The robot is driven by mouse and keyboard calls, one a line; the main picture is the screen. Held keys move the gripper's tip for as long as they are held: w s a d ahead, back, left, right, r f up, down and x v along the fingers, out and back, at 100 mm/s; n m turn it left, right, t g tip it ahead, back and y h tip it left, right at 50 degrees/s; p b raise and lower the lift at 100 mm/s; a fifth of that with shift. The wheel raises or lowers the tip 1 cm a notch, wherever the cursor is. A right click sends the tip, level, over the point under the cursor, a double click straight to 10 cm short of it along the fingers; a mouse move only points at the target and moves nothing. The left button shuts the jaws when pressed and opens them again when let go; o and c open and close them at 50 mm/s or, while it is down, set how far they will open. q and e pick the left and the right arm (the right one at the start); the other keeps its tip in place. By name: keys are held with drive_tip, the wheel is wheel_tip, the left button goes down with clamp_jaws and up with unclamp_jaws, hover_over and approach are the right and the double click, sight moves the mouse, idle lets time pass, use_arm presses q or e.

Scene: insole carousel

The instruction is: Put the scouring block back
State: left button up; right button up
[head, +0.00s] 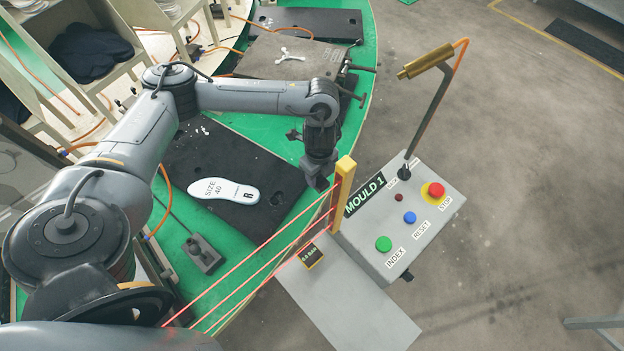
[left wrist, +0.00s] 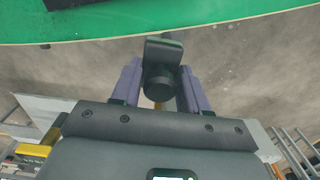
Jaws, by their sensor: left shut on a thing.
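My left gripper (head: 319,168) hangs over the right edge of the green carousel, just left of a yellow post. In the left wrist view its two purple-grey fingers (left wrist: 160,92) are shut on a dark block with a round knob, which I take as the scouring block (left wrist: 163,50). In the head view the block (head: 318,183) shows as a small dark shape under the gripper; its underside is hidden. My right gripper is not in view.
The yellow post (head: 344,181) carries red light beams across the carousel's near edge. A grey control box (head: 420,225) with coloured buttons and a brass-headed stalk (head: 425,62) stands to the right. A grey fixture (head: 202,254) sits on the green surface (head: 262,130) at lower left.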

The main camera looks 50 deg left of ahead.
use_arm(q)
drive_tip(key=s+a+f, duration=0.1)
drive_tip(key=a+f, duration=0.2)
drive_tip(key=a, duration=0.1)
drive_tip(key=s+a+f+b, duration=0.1)
drive_tip(key=a+f, duration=0.2)
drive_tip(key=a, duration=0.1)
drive_tip(key=s+a+f, duration=0.1)
drive_tip(key=a+f, duration=0.2)
drive_tip(key=a, duration=0.1)
drive_tip(key=shift+s+a+f+b, duration=0.15)
drive_tip(key=shift+s+a+b, duration=0.2)
drive_tip(key=shift+s+b, duration=0.05)
drive_tip(key=shift+f, duration=1.95)
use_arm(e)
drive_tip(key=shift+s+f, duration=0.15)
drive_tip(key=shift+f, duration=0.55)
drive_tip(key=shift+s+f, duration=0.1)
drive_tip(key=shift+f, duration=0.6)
use_arm(q)
drive_tip(key=shift+f+b, duration=0.1)
drive_tip(key=shift+b, duration=0.2)
drive_tip(key=o, duration=1)
wheel_tip(320, 180, up, 12)
drive_tip(key=shift+r+p, duration=0.1)
drive_tip(key=shift+p, duration=0.8)
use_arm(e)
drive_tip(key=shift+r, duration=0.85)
